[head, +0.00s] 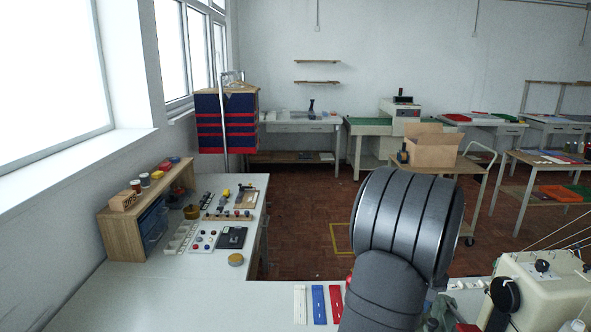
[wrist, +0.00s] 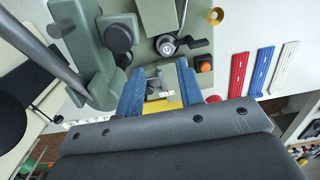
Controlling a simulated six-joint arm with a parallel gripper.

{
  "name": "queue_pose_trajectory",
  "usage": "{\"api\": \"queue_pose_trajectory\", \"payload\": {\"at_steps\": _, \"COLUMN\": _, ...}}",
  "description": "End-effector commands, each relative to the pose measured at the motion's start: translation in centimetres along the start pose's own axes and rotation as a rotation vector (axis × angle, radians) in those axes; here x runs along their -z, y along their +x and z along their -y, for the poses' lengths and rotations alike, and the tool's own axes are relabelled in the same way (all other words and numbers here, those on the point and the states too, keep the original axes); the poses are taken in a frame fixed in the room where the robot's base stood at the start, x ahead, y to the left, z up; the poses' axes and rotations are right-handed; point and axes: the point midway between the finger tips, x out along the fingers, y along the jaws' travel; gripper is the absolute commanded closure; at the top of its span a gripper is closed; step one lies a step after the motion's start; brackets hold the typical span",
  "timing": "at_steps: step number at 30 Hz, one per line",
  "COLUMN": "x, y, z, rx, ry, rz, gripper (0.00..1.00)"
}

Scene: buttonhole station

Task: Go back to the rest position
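My gripper (wrist: 160,70) shows in the wrist view with its two blue fingers spread apart. I see nothing clearly held between them. Below the fingers is a grey-green machine (wrist: 155,18) with a black knob and an orange button (wrist: 204,66). A small white piece and a yellow patch (wrist: 168,104) show in the gap between the fingers; I cannot tell how far below they are. In the head view my dark arm fills the lower right, and the gripper itself is hidden.
White (head: 300,305), blue (head: 319,305) and red (head: 336,303) slotted strips lie side by side on the near table. A cream sewing machine (head: 545,285) stands at the right. The left bench (head: 215,262) carries small parts. The tabletop left of the strips is clear.

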Motion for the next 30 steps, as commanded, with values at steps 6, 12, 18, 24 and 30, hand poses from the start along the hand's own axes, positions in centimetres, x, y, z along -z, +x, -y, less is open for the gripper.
{"api": "queue_pose_trajectory", "payload": {"at_steps": 6, "x": 1.6, "y": 0.1, "z": 0.3, "rx": 0.0, "ry": 0.157, "rz": 0.001, "gripper": 0.66}}
{"api": "queue_pose_trajectory", "payload": {"at_steps": 12, "x": 3.1, "y": 0.0, "z": 0.4, "rx": 0.0, "ry": 0.306, "rz": 0.0, "gripper": 0.66}}
{"api": "queue_pose_trajectory", "payload": {"at_steps": 18, "x": 4.5, "y": 0.1, "z": 0.2, "rx": 0.0, "ry": 0.461, "rz": 0.001, "gripper": 0.66}}
{"api": "queue_pose_trajectory", "payload": {"at_steps": 24, "x": 5.9, "y": 0.0, "z": -0.3, "rx": 0.0, "ry": 0.613, "rz": 0.0, "gripper": 0.66}}
{"api": "queue_pose_trajectory", "payload": {"at_steps": 30, "x": 6.9, "y": 0.0, "z": -0.7, "rx": 0.0, "ry": 0.725, "rz": -0.001, "gripper": 0.66}}
